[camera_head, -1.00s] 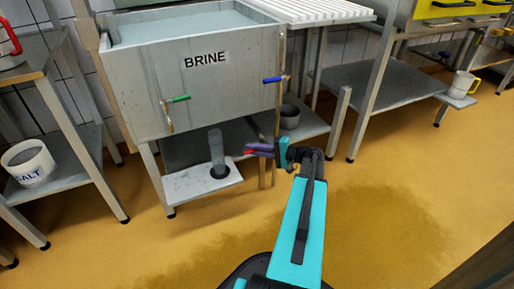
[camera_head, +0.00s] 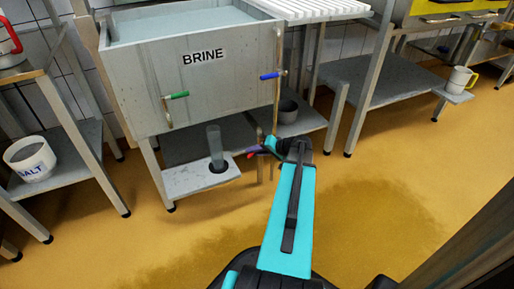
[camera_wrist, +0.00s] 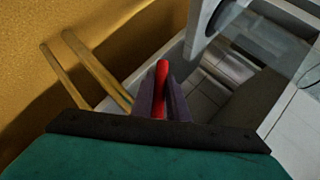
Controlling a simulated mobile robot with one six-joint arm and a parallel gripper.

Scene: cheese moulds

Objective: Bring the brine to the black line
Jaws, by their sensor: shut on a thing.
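The grey brine tank (camera_head: 225,82) is marked BRINE and holds pale liquid. It has a green-handled tap (camera_head: 176,96) on its front and a blue-handled valve (camera_head: 271,76) on a pipe at its right edge. A tall clear cylinder (camera_head: 215,143) stands in a dark base on a small low shelf. I cannot make out a black line. My gripper (camera_head: 263,151) is low, just right of that shelf. In the wrist view its fingers (camera_wrist: 162,95) are shut on a slim red handle (camera_wrist: 162,72). What the handle is fixed to is hidden.
The low shelf (camera_head: 185,182) lies left of my gripper. A grey pot (camera_head: 288,111) stands under the white slatted rack (camera_head: 325,8). A salt tub (camera_head: 30,160) stands on the left rack, and a white jug (camera_head: 461,79) at far right. The floor (camera_head: 400,200) in front is clear.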

